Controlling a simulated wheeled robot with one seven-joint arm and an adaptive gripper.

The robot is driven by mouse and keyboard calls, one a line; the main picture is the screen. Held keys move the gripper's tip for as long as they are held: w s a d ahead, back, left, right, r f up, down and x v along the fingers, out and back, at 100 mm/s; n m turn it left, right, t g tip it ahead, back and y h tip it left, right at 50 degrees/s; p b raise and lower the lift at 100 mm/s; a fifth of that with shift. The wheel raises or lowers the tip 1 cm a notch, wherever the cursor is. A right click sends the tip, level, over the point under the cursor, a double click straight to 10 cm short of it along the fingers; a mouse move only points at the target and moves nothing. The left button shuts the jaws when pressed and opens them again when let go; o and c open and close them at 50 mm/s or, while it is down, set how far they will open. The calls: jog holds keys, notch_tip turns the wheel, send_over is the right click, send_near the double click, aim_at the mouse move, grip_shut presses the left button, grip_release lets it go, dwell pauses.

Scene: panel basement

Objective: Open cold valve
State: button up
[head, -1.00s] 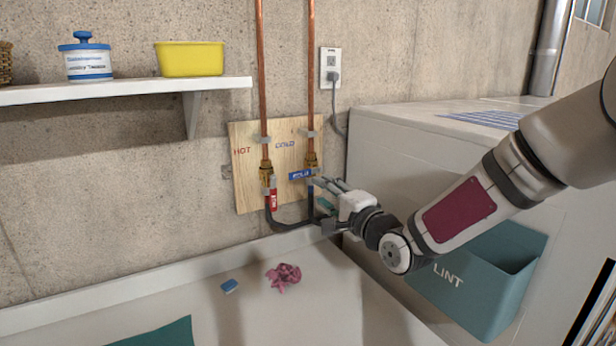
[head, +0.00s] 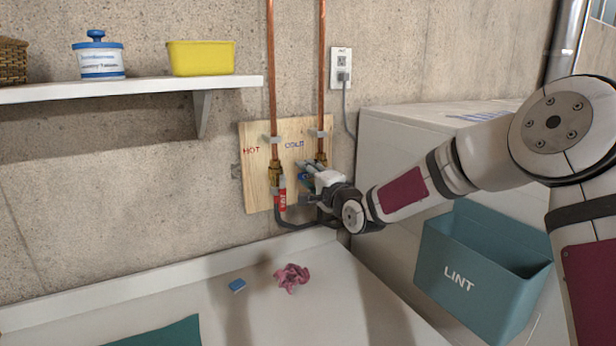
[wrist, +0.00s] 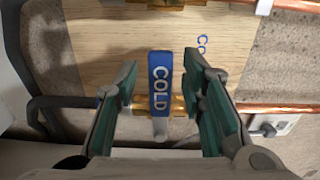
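The cold valve has a blue lever handle marked COLD (wrist: 160,84) on a brass body (wrist: 178,106), seen in the wrist view. My gripper (wrist: 172,100) is open, with one teal-padded finger on each side of the handle and a gap on both sides. In the head view my gripper (head: 308,177) is at the cold pipe (head: 321,85), in front of the wooden panel (head: 256,180), and hides most of the cold valve. The hot valve's red handle (head: 282,192) points down, left of my gripper.
A wall outlet (head: 341,70) with a grey cord is right of the pipes. A shelf (head: 130,90) holds a yellow tub and a jar. A white surface (head: 200,310) below holds a blue block and a pink cloth. A teal LINT bin (head: 470,280) hangs at right.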

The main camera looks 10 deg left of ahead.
grip_shut()
jog(key=shift+f, duration=0.1)
jog(key=w+d+f+n+b, duration=0.3)
jog(key=d+f+n+b, duration=0.2)
jog(key=n+b, duration=1)
jog(key=shift+w+d+f+n+b, duration=0.3)
jog(key=shift+f+n, duration=0.35)
jog(key=shift+n, duration=0.65)
grip_release()
jog(key=shift+r, duration=0.1)
